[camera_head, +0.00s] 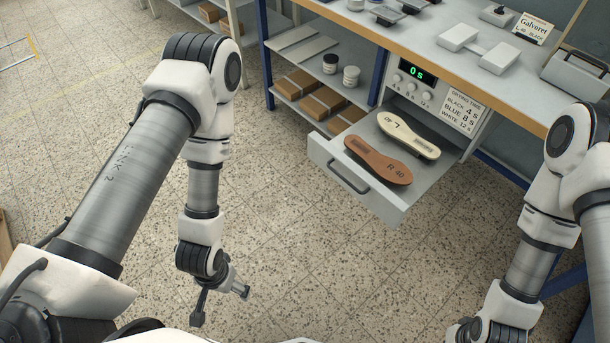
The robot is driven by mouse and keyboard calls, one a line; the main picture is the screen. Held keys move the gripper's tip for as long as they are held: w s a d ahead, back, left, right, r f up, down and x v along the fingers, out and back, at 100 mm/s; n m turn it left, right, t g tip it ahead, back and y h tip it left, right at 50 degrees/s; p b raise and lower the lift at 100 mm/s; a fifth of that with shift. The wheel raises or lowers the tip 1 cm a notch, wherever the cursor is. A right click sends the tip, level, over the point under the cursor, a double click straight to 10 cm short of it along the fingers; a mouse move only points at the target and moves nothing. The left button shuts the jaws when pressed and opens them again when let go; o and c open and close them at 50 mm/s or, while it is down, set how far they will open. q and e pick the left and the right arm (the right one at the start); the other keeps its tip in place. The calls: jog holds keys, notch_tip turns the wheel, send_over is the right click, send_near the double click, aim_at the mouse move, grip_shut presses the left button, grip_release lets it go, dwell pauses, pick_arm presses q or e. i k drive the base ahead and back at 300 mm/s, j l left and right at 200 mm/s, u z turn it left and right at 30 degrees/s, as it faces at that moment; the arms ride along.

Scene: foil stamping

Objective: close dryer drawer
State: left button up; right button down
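The dryer drawer (385,208) is pulled out from the dryer (436,95), under the workbench. It holds a brown insole (378,161) marked R 40 and a cream insole (408,135) marked L, lying side by side. The drawer's front has a bar handle (348,177). The dryer's green display reads 0 s. My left gripper (221,304) hangs over the floor, left of and nearer than the drawer, apart from it and with nothing seen in it. Its fingers look spread. My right gripper is mostly cut off at the bottom edge, with only its wrist showing.
Shelves left of the dryer hold cardboard boxes (299,83) and small jars (330,63). The floor in front of the drawer is clear.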

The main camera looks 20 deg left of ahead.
aim_at(391, 203)
jog(key=k+l+z, duration=0.15)
jog(key=z, duration=0.3)
jog(key=k+l+z, duration=0.2)
jog(key=z, duration=0.25)
jog(key=k+l, duration=0.05)
